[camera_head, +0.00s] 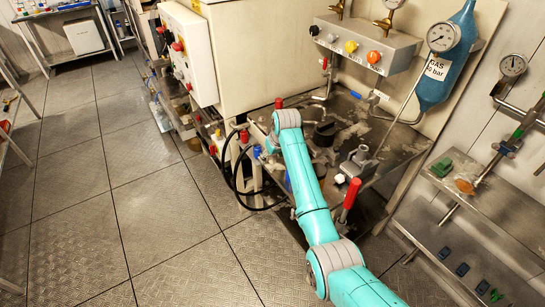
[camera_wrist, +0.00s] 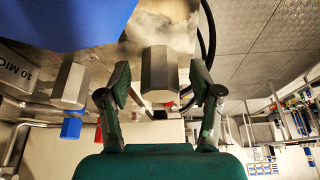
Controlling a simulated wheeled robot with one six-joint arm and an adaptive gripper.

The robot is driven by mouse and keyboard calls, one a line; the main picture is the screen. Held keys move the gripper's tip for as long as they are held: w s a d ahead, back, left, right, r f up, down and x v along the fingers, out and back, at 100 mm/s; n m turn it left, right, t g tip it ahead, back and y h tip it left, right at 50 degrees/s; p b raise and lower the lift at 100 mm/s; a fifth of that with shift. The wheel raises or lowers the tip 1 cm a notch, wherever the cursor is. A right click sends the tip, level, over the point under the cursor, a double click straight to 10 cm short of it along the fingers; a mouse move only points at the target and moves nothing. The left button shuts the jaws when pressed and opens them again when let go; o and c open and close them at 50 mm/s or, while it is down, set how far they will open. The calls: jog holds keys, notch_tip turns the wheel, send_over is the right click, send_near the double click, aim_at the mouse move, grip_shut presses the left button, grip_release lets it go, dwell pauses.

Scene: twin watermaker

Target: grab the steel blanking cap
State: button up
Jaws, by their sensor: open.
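A faceted steel piece, which looks like the steel blanking cap (camera_wrist: 159,72), shows in the middle of the wrist view against a worn metal surface. My gripper (camera_wrist: 161,84) is open, with one finger on each side of it in the picture. Gaps show between the piece and both fingers; how far it is in depth I cannot tell. In the head view my teal arm reaches over the stained metal bench (camera_head: 398,145). There my gripper is hidden at the arm's far end, and I cannot make out the cap.
A second faceted steel piece (camera_wrist: 70,84) and a large blue body (camera_wrist: 70,20) lie left in the wrist view. A black hose (camera_wrist: 208,30) runs near the right finger. A red-handled lever (camera_head: 350,194) stands close beside my arm. Open floor (camera_head: 130,210) lies left.

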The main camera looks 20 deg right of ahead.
grip_shut()
jog(key=shift+r, duration=0.15)
